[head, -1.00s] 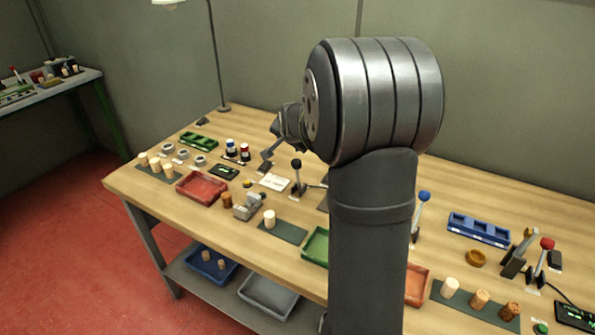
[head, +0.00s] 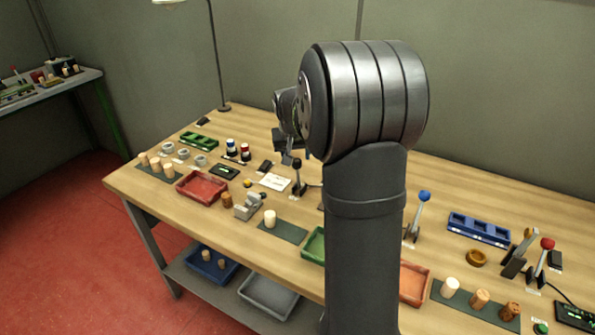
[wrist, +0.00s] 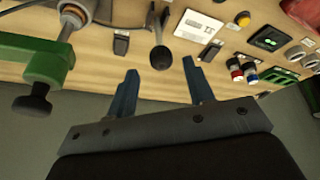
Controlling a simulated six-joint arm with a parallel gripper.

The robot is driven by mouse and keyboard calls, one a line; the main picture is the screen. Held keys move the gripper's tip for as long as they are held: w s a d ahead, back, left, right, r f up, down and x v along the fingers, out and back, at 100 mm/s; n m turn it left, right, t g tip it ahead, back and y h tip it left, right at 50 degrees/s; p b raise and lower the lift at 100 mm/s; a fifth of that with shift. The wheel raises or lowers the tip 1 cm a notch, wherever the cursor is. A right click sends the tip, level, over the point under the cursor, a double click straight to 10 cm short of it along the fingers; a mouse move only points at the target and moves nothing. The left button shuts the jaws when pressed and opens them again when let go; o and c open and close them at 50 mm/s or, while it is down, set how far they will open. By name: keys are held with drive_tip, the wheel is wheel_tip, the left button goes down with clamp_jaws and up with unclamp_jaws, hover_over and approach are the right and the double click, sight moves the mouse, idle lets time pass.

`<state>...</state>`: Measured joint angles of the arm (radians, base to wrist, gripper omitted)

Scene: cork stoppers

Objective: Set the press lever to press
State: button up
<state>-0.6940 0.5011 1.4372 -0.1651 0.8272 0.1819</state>
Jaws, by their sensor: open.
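A lever with a black ball knob (head: 297,163) stands on a small base on the bench, close to my gripper. In the wrist view its black knob (wrist: 161,58) shows between and just past the two blue fingertips, with no clear contact. My gripper (wrist: 160,70) is open and empty. In the head view my gripper (head: 290,158) is partly hidden by my arm, just behind the knob. A blue-knob lever (head: 424,197) and a red-knob lever (head: 547,244) stand to the right. No readable label tells which one is the press lever.
A green clamp (wrist: 40,60) with a black knob is left of the fingers in the wrist view. A white card (head: 274,182), a dark box (head: 265,167) and red and blue capped bottles (head: 238,151) stand near the black-knob lever. A red tray (head: 202,189) lies farther left.

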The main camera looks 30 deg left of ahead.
sight(297, 170)
drive_tip(key=x, duration=0.9)
drive_tip(key=shift+w+f, duration=0.15)
drive_tip(key=shift+f, duration=0.15)
clamp_jaws()
